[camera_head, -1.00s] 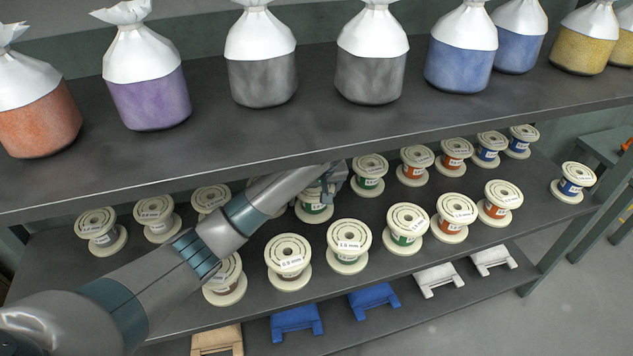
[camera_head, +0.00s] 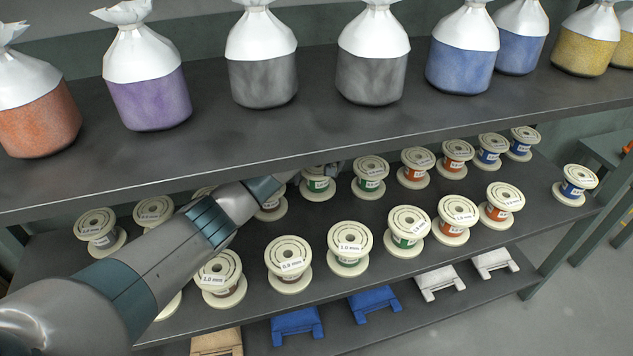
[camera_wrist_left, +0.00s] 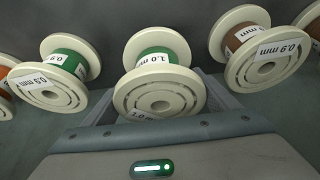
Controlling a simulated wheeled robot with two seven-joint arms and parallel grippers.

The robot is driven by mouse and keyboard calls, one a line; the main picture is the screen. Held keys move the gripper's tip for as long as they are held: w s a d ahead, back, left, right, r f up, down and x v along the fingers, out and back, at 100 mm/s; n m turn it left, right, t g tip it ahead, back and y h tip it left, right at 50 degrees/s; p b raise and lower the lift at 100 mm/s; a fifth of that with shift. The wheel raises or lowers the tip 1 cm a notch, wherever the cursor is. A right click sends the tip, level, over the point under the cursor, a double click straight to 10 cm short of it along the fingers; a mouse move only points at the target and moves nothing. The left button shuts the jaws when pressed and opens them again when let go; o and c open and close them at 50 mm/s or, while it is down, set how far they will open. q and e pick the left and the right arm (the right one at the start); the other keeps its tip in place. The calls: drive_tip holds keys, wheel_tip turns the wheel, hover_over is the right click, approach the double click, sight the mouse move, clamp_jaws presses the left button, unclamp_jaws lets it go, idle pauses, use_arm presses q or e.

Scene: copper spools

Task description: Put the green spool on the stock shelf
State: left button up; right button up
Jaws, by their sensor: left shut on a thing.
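The green spool (camera_head: 318,184) has cream flanges and stands upright, or nearly so, in the back row of the middle shelf (camera_head: 395,272), partly under the upper shelf's front edge. My left gripper (camera_head: 333,167) is shut on it, mostly hidden behind the spool and the upper shelf edge. In the left wrist view the held spool (camera_wrist_left: 163,88) is central, with a green winding and a 1.0 mm label. I cannot tell whether its base touches the shelf. My right gripper is not in view.
Another green spool (camera_head: 370,177) stands close to the right, and a brown one (camera_head: 269,208) to the left. A front row includes more green spools (camera_head: 349,248). Bags (camera_head: 372,70) fill the upper shelf. Folded blue pieces (camera_head: 297,323) lie below.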

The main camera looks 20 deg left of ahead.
sight(316, 182)
use_arm(q)
drive_tip(key=shift+w+a, duration=0.1)
drive_tip(key=shift+w, duration=0.15)
drive_tip(key=shift+f, duration=1.75)
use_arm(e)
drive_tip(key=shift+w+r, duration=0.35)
use_arm(q)
drive_tip(key=o, duration=0.9)
drive_tip(key=shift+f, duration=0.1)
drive_tip(key=o, duration=0.5)
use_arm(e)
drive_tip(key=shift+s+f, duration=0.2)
